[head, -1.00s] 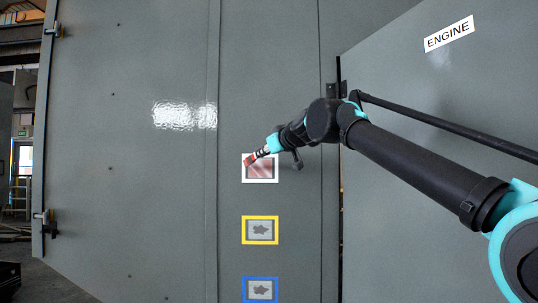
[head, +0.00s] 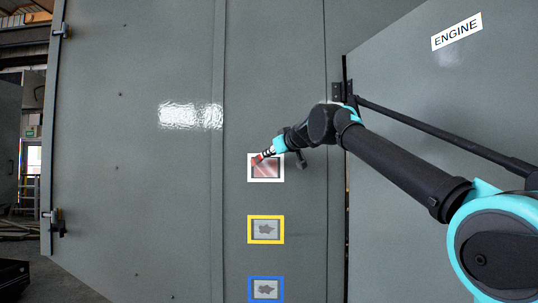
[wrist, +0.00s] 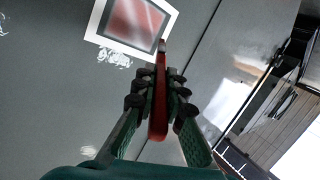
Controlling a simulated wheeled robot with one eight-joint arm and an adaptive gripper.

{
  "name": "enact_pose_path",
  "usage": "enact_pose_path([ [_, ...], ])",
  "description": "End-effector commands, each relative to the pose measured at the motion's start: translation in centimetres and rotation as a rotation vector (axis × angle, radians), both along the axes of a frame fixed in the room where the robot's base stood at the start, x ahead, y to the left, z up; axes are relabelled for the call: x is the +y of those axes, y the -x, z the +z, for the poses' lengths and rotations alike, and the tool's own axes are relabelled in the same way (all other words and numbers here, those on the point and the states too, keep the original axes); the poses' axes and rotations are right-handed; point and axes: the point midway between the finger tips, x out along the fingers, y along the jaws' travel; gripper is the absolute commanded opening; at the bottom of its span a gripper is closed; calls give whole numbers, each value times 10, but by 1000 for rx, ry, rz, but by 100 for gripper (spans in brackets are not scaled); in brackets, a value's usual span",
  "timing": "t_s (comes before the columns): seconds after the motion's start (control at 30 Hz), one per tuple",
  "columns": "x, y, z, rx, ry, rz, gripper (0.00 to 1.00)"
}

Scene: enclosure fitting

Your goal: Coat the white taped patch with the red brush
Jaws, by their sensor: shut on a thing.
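The white taped patch (head: 266,181) is the top one of three framed patches on the grey panel. Its inside shows streaky red over most of the area, with greyer margins. In the wrist view the white taped patch (wrist: 93,32) lies at the top, its middle red. My gripper (head: 272,152) is at its upper edge in the head view. My gripper (wrist: 156,88) is shut on the red brush (wrist: 159,105), which points at the patch. The brush tip is near the frame's lower right corner in the wrist view; I cannot tell whether it touches.
A yellow-framed patch (head: 266,242) and a blue-framed patch (head: 266,279) with dark blotches sit below. An open door with an ENGINE label (head: 457,31) stands at right, with a black stay bar (head: 440,130). Latches (head: 54,222) line the left panel edge.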

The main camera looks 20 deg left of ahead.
Motion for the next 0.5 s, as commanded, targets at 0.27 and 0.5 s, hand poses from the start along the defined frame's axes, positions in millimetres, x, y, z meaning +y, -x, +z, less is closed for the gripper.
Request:
enact_pose_path([
  [0.27, 0, 0, 0, 0, 0, 0, 0],
  [0.5, 1, -4, 0, 0, 0, 0, 0],
])
